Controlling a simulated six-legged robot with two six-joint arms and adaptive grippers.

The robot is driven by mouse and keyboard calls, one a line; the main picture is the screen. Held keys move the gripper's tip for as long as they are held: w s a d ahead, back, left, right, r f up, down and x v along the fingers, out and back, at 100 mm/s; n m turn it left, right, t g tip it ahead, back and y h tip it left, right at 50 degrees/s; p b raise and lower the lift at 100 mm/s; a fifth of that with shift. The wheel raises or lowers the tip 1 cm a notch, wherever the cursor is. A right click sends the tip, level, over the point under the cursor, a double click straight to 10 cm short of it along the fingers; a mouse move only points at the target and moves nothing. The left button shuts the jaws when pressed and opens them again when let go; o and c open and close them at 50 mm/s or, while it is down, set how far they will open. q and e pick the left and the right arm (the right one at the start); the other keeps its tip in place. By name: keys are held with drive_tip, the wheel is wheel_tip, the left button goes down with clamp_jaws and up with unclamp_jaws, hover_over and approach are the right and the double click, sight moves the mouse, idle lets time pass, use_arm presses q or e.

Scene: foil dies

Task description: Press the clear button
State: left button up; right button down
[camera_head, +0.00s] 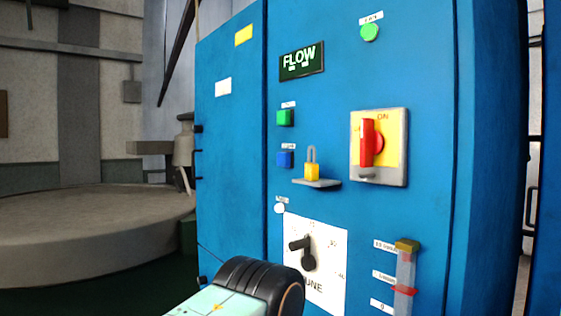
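A tall blue cabinet (228,150) carries the controls. The labels are too small to read, so I cannot tell which one is the clear button. A mint and black link of my arm shows at the bottom, below and left of the buttons, apart from them in the picture. No gripper fingers are in view.
A FLOW display (301,61), a round green lamp (369,32), a red rotary switch (367,142) on a yellow plate, a yellow padlock (312,171) on a small shelf, a black-handled dial (308,262) and a clear gauge tube (404,278) are also on the front.

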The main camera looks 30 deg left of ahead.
use_arm(q)
clamp_jaws()
idle(1.2)
